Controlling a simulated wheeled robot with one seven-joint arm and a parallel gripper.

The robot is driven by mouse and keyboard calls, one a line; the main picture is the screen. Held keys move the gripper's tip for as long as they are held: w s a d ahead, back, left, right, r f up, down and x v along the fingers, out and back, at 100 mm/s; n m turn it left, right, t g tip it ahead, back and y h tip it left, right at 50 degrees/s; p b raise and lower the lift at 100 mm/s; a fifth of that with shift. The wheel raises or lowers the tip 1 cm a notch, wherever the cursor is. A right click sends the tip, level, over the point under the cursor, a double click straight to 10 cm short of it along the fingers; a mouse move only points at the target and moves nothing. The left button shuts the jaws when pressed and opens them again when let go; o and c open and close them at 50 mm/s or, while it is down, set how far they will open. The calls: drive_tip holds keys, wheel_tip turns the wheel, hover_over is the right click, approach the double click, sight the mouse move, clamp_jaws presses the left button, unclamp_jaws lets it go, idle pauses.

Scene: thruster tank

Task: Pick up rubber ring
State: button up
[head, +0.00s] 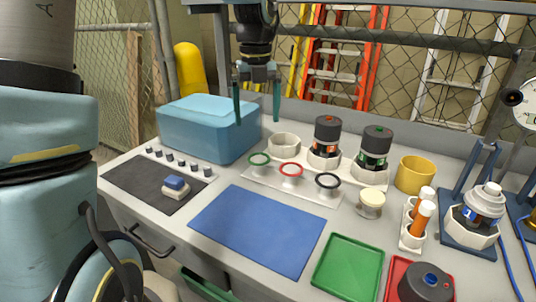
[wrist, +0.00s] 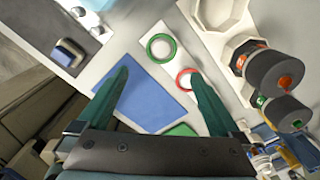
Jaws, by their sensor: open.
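Three rubber rings, green (head: 259,164), red (head: 290,175) and black (head: 328,187), rest on short white posts of a white rack (head: 310,192) in the middle of the bench. My gripper (head: 258,120) is open and empty, pointing down above the bench, over the area beside the blue tank and the green ring. In the wrist view, the green ring (wrist: 149,48) shows just beyond the gap between the fingertips (wrist: 158,73). The red ring (wrist: 181,72) is partly behind the right finger. The black ring cannot be made out in the wrist view.
A blue tank (head: 205,137) stands behind left. Two dark-topped thrusters (head: 326,131) and a white cup (head: 284,143) stand behind the rings. A blue mat (head: 258,230) lies clear in front. A yellow cup (head: 414,175) and green tray (head: 348,268) are at right.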

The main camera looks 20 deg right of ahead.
hover_over(259, 158)
drive_tip(key=shift+m, duration=0.3)
drive_tip(key=f, duration=0.5)
drive_tip(key=shift+d+f, duration=0.15)
drive_tip(key=shift+d, duration=0.05)
drive_tip(key=shift+s+a+f+p, duration=0.15)
drive_tip(key=shift+f+p, duration=0.3)
drive_tip(key=shift+f, duration=0.9)
drive_tip(key=shift+a+f+p, duration=0.1)
drive_tip(key=shift+f+p, duration=0.35)
drive_tip(key=shift+f, duration=0.9)
drive_tip(key=shift+f, duration=0.2)
drive_tip(key=c, duration=1.3)
